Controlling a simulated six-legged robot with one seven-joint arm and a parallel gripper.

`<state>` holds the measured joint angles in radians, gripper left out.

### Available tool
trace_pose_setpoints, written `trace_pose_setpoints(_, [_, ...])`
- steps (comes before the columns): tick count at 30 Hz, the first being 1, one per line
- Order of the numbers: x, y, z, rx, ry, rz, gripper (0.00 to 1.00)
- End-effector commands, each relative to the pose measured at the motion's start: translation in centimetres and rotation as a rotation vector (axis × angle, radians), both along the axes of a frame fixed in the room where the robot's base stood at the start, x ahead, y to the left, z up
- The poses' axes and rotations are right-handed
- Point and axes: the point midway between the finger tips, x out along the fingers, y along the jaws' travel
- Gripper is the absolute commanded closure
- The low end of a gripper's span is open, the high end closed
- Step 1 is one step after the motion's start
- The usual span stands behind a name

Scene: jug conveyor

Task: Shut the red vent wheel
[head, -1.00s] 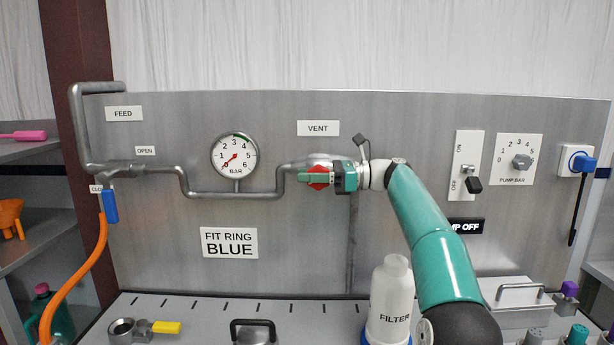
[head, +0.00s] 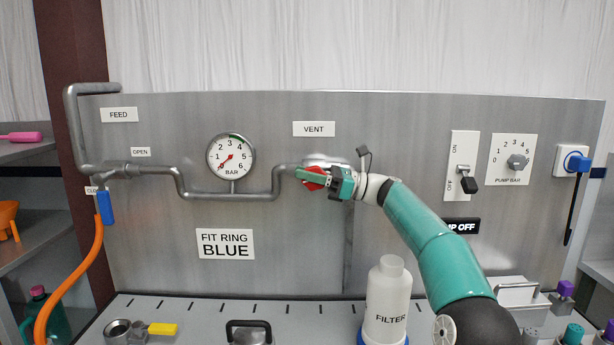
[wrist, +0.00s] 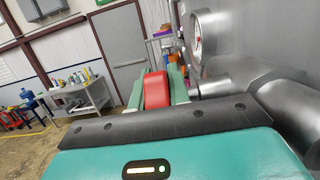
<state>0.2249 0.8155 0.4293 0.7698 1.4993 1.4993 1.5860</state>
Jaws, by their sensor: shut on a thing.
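The red vent wheel (head: 314,178) sits on the pipe below the VENT label (head: 314,129). My gripper (head: 312,178) is shut on it, with green fingers across the wheel that hide part of it. In the wrist view the red wheel (wrist: 157,91) shows between the two fingers. In the head view the fingers look slightly tilted.
A pressure gauge (head: 231,156) is on the panel to the left, its needle near the low end. A white FILTER bottle (head: 387,305) stands on the bench below my arm. A blue-handled feed valve (head: 105,207) is at the far left. The panel below the wheel is mostly clear.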

Motion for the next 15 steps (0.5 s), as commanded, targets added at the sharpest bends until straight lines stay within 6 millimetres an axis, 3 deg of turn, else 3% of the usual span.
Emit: trace_pose_setpoints(15, [0.03, -0.53, 0.45, 0.371, 0.003, 0.000, 1.00])
